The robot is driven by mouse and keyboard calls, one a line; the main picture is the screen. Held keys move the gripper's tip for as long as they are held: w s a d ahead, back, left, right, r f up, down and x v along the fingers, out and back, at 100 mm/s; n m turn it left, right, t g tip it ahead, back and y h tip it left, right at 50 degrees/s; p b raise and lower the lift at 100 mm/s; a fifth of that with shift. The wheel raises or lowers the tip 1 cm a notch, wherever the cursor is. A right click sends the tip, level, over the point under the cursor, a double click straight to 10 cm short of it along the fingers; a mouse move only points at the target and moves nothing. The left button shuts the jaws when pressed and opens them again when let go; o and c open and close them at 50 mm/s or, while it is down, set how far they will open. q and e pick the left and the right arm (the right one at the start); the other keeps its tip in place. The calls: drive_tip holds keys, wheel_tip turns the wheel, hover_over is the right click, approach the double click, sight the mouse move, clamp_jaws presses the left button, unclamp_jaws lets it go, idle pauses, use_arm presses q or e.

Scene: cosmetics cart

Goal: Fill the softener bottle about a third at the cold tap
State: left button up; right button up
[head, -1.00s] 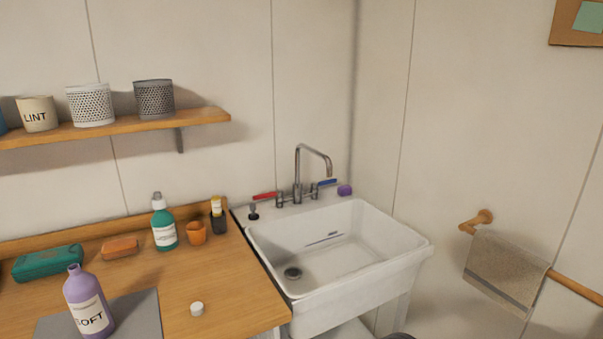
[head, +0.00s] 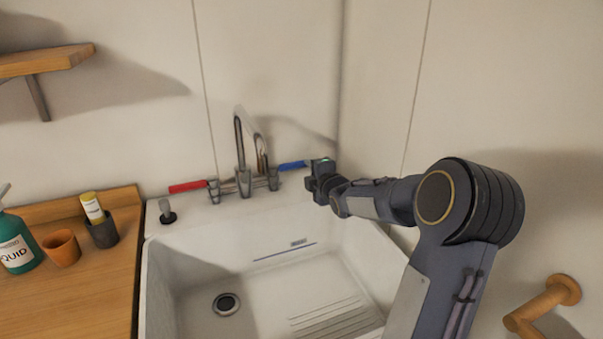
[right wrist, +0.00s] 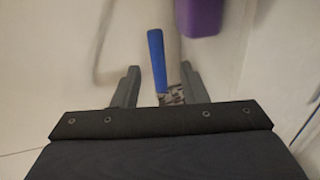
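The cold tap's blue lever (head: 292,165) is on the right of the steel faucet (head: 243,180), at the sink's back edge. My right gripper (head: 318,172) is at the lever's right end. In the right wrist view, the blue lever (right wrist: 157,60) shows between the two spread fingers of my right gripper (right wrist: 161,84). The fingers look apart from it, one on each side. I see no water at the spout. The softener bottle and my left gripper are outside the current views.
The white sink (head: 190,285) is empty, with a dark drain (head: 227,304). A red lever (head: 188,186) is left of the faucet. On the counter (head: 90,290) stand a teal bottle (head: 15,245), an orange cup (head: 62,250) and a dark holder (head: 103,232). A purple object (right wrist: 195,14) is near the lever.

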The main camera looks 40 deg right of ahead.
sight(303, 165)
drive_tip(key=x, duration=0.5)
drive_tip(key=p+x, duration=0.1)
drive_tip(key=x, duration=0.2)
drive_tip(key=shift+d+r, duration=0.25)
drive_tip(key=shift+d, duration=0.1)
drive_tip(key=shift+c, duration=0.3)
clamp_jaws()
